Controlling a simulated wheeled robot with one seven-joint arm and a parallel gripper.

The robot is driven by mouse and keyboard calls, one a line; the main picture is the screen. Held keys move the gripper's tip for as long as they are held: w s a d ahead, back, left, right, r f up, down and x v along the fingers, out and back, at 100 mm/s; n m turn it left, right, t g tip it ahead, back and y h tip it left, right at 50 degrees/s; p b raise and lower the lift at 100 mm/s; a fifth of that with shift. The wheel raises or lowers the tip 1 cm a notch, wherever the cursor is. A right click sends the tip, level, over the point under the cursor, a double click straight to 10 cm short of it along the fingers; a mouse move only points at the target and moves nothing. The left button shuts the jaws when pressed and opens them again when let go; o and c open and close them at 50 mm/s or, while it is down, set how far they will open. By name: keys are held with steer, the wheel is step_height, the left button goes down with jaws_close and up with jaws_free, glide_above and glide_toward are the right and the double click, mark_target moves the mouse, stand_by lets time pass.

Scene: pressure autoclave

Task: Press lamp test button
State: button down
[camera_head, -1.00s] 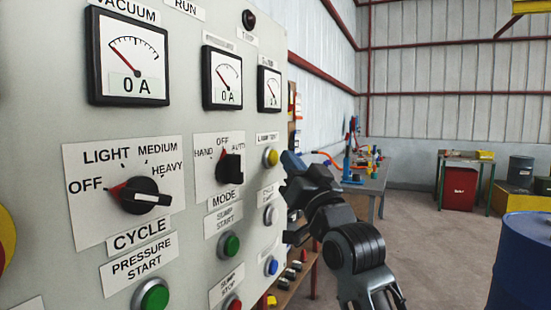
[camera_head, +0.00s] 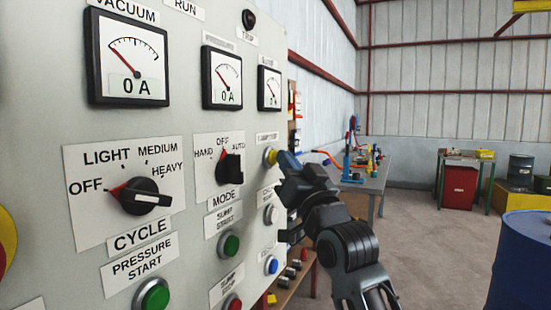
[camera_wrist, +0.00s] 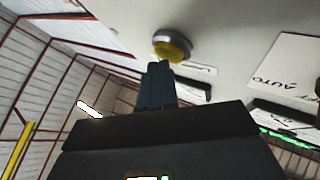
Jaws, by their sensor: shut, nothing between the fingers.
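The lamp test button is a yellow round push button (camera_head: 268,156) in a metal ring, under a partly legible "LAMP TEST" label on the grey panel. In the head view my gripper (camera_head: 280,157) is at its right side, fingertips at or very near its face; contact cannot be told for sure. In the wrist view the yellow button (camera_wrist: 172,46) sits just beyond the tips of my shut, empty gripper (camera_wrist: 158,66), which overlap its lower left edge.
The panel also bears a cycle knob (camera_head: 146,196), a mode knob (camera_head: 230,168), a green button (camera_head: 229,244), a grey button (camera_head: 270,214) and a blue button (camera_head: 271,265). A workbench (camera_head: 365,178) stands behind. A blue drum (camera_head: 522,262) stands at right; the floor between is clear.

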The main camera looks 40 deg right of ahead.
steer(key=shift+w+a, duration=0.1)
steer(key=shift+w, duration=0.1)
steer(key=shift+s, duration=0.1)
stand_by(0.4)
steer(key=shift+s+d, duration=0.35)
steer(key=shift+s, duration=0.4)
steer(key=shift+s+d+b, duration=0.3)
steer(key=shift+s+b, duration=0.1)
steer(key=shift+s, duration=0.4)
steer(key=shift+s+d+b, duration=0.25)
steer(key=shift+s+b, duration=0.15)
steer(key=shift+s, duration=0.35)
steer(key=shift+s+d+b, duration=0.3)
steer(key=shift+s+b, duration=0.1)
steer(key=shift+s, duration=0.4)
